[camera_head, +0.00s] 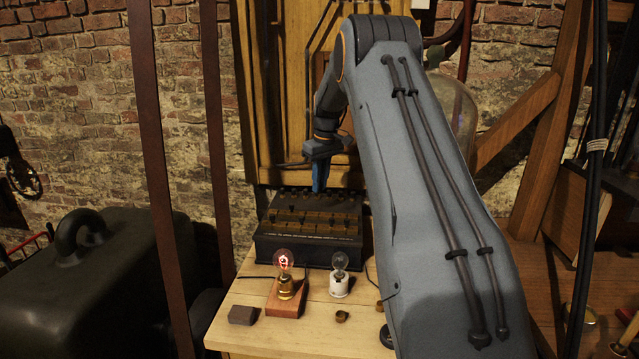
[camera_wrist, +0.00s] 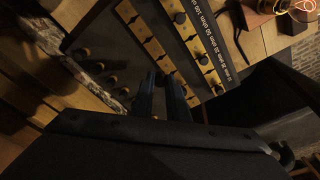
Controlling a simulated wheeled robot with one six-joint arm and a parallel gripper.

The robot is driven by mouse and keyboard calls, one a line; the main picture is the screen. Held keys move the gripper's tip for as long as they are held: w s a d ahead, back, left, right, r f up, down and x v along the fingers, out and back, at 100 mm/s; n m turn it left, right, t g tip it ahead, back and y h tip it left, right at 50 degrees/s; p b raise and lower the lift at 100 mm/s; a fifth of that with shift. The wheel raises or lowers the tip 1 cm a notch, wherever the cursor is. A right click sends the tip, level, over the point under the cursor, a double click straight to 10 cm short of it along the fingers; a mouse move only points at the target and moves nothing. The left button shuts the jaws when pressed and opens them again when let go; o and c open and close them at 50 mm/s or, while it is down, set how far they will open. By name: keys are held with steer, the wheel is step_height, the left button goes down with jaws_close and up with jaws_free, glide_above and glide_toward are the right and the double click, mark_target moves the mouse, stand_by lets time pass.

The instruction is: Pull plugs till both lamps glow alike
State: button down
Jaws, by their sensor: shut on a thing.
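The dark plug box (camera_head: 310,250) stands on the table with brass bars on top. In the wrist view the box shows printed numbers (camera_wrist: 209,38) beside the bars (camera_wrist: 158,55), with black-headed plugs (camera_wrist: 203,60) standing in one row. My gripper (camera_head: 320,188) is over the box's back part, blue fingers pointing down; it also shows in the wrist view (camera_wrist: 161,85). It is shut on what appears to be a plug, mostly hidden between the fingers. The left lamp (camera_head: 284,262) glows reddish on a wooden base. The right lamp (camera_head: 340,264), in a white holder, looks dark.
More black knobs (camera_wrist: 100,65) stand in a row on the box's dark side area. A dark block (camera_head: 243,314) and a small brass piece (camera_head: 342,316) lie at the table's front. A glass jar (camera_head: 455,110) stands behind my arm, which hides the table's right side.

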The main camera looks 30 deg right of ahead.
mark_target(320, 194)
steer(key=shift+f+b, duration=1.05)
steer(key=shift+f, duration=1.45)
steer(key=shift+f+b, duration=0.35)
steer(key=shift+f, duration=0.95)
steer(key=c, duration=1.6)
jaws_free()
steer(key=shift+c, duration=0.2)
steer(key=shift+s+d+r+b, duration=0.15)
steer(key=shift+r+b, duration=0.2)
steer(key=shift+r, duration=0.95)
steer(key=shift+s+a+r+b, duration=0.1)
steer(key=shift+s+r+b, duration=0.15)
steer(key=shift+r, duration=1.05)
steer(key=shift+s+d+r+b, duration=0.1)
steer(key=shift+r+b, duration=0.3)
steer(key=shift+r, duration=0.9)
steer(key=shift+s+f, duration=0.1)
